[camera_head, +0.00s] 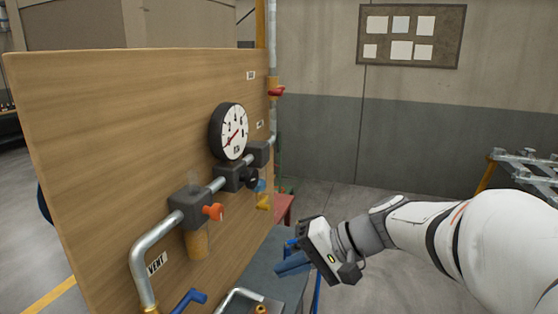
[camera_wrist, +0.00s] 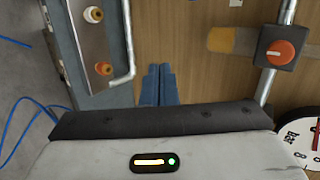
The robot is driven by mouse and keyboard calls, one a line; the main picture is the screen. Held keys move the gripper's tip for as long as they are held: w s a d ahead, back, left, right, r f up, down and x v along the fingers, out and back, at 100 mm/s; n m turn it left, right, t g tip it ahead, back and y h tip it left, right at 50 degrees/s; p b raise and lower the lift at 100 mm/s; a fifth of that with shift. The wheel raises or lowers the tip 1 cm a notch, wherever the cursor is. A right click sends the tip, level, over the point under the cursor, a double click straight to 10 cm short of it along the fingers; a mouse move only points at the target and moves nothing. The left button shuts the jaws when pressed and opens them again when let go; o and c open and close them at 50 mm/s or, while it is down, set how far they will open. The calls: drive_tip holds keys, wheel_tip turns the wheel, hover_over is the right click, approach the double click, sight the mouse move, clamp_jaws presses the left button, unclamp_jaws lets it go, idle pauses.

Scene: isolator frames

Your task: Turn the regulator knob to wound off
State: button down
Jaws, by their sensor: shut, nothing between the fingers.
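A wooden panel (camera_head: 110,120) carries a pipe line with a round white gauge (camera_head: 232,132). Below the gauge is a dark block (camera_head: 229,178) with a dark knob (camera_head: 250,178) facing outward, probably the regulator knob; its setting is too small to read. To its left, an orange knob (camera_head: 213,211) sits on another dark block; it also shows in the wrist view (camera_wrist: 281,52). My gripper (camera_head: 290,264) is low and to the right of the panel, apart from both knobs. Its blue fingers (camera_wrist: 158,82) are together and empty. The dark knob is not visible in the wrist view.
A bent metal pipe (camera_head: 140,262) beside a VENT label, a blue lever (camera_head: 190,299) and a red valve handle (camera_head: 276,92) are around the panel. A metal box with two fittings (camera_wrist: 94,15) is left of my fingers in the wrist view.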

sight(256, 180)
drive_tip(key=w+r+m+t+y+p, duration=0.15)
drive_tip(key=w+r+t+y, duration=0.35)
drive_tip(key=w+r, duration=0.65)
drive_tip(key=shift+g+y, duration=0.4)
drive_tip(key=shift+y, duration=0.2)
drive_tip(key=shift+s+b+x, duration=0.15)
drive_tip(key=shift+s+x, duration=0.05)
drive_tip(key=shift+x, duration=1.5)
drive_tip(key=shift+s+b+x, duration=0.15)
drive_tip(key=shift+x, duration=1.55)
drive_tip(key=shift+a, duration=0.15)
drive_tip(key=shift+f, duration=0.1)
drive_tip(key=shift+s+f+b, duration=0.1)
drive_tip(key=shift+f+b, duration=0.95)
drive_tip(key=shift+b, duration=2.35)
drive_tip(key=shift+f+b, duration=0.4)
drive_tip(key=shift+b, duration=1.1)
drive_tip(key=shift+s+f+b, duration=0.1)
drive_tip(key=shift+f+b, duration=0.15)
drive_tip(key=shift+b, duration=0.4)
drive_tip(key=shift+s, duration=0.1)
